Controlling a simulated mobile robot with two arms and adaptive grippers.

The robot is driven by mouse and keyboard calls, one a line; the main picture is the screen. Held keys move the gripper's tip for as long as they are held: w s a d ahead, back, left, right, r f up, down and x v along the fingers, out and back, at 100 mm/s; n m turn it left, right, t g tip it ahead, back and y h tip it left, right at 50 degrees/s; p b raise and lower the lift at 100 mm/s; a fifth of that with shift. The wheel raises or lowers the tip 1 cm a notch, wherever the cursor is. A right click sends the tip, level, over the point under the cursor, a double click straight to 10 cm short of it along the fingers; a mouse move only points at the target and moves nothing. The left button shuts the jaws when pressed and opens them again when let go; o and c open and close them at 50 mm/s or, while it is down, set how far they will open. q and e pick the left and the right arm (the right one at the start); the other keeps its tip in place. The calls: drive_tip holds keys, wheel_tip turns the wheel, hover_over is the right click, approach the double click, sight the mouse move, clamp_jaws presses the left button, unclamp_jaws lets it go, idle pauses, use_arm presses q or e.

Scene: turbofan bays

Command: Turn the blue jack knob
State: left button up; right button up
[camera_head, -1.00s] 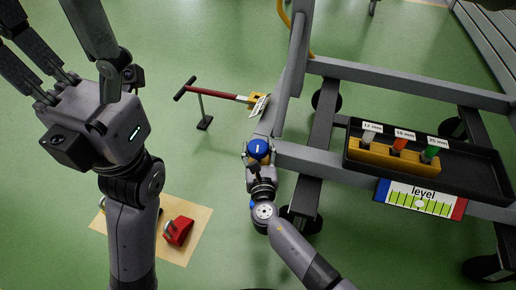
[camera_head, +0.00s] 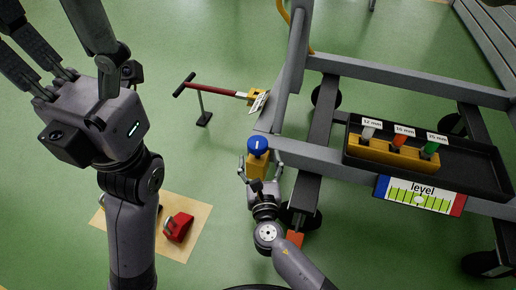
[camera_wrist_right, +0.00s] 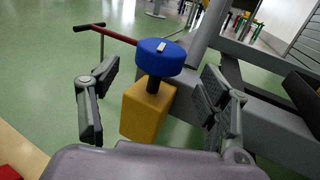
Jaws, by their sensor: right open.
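The blue jack knob (camera_head: 258,145) is a round disc with a white mark on top. It sits on a dark stem above a yellow block (camera_head: 256,165) beside the grey frame's corner. In the right wrist view the knob (camera_wrist_right: 160,57) is central, with the yellow block (camera_wrist_right: 146,112) below. My right gripper (camera_head: 261,172) is open, its fingers spread to the left and right of the knob and block; I see no contact. My left gripper (camera_head: 62,50) is raised at the left, large in view, open and empty, away from the knob.
The grey frame (camera_head: 400,75) fills the right side and carries a black tray (camera_head: 484,170) with labelled coloured plugs. A level gauge (camera_head: 419,196) hangs below it. A red object (camera_head: 178,227) lies on a tan mat.

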drive_tip(key=s, duration=0.5)
drive_tip(key=shift+s+d, duration=0.25)
drive_tip(key=shift+s, duration=0.15)
